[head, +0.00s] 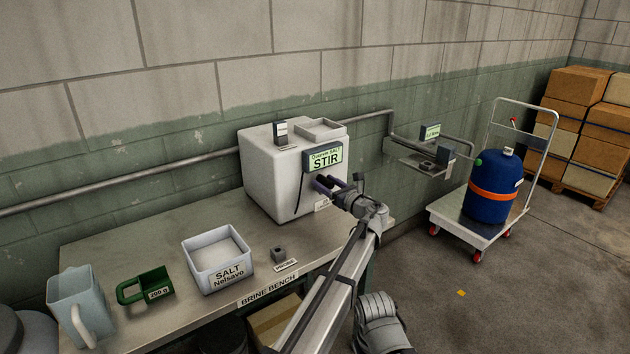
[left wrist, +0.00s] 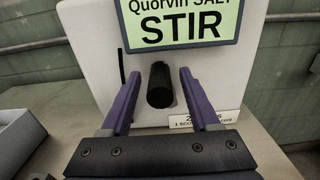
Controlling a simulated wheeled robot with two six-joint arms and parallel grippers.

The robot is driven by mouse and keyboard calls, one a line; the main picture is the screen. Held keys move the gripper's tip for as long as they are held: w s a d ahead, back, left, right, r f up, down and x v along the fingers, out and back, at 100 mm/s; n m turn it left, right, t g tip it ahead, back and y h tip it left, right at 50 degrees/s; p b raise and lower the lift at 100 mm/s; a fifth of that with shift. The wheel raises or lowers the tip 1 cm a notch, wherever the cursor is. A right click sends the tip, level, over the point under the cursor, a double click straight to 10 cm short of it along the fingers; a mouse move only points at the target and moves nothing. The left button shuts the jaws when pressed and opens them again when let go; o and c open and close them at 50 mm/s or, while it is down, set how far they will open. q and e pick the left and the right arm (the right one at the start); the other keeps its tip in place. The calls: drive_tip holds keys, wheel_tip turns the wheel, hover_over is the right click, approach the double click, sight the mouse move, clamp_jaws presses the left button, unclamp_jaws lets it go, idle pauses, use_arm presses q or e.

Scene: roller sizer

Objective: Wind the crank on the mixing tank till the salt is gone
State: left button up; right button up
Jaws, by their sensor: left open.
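The mixing tank (head: 262,182) is a white box at the back right end of the brine bench. Its green display (head: 325,157) reads STIR and names Quorvin salt. In the left wrist view a black crank grip (left wrist: 160,86) sticks out from the front of the tank (left wrist: 90,45), below the display (left wrist: 180,20). My left gripper (head: 329,183) is at the tank front. Its purple fingers are open on either side of the grip, with gaps showing in the wrist view (left wrist: 159,78). The tank's inside and the salt in it are hidden. My right gripper is not in view.
On the bench (head: 150,235) stand a white salt bin (head: 228,277), a green scoop (head: 155,285), a pale jug (head: 78,300) and a small grey probe block (head: 278,254). A trolley (head: 450,219) with a blue drum (head: 490,190) stands on the right. Boxes are stacked behind it.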

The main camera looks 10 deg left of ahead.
use_arm(q)
drive_tip(key=shift+w+a, duration=0.3)
drive_tip(key=shift+w, duration=0.05)
drive_tip(key=shift+s+d, duration=0.1)
clamp_jaws()
idle(0.3)
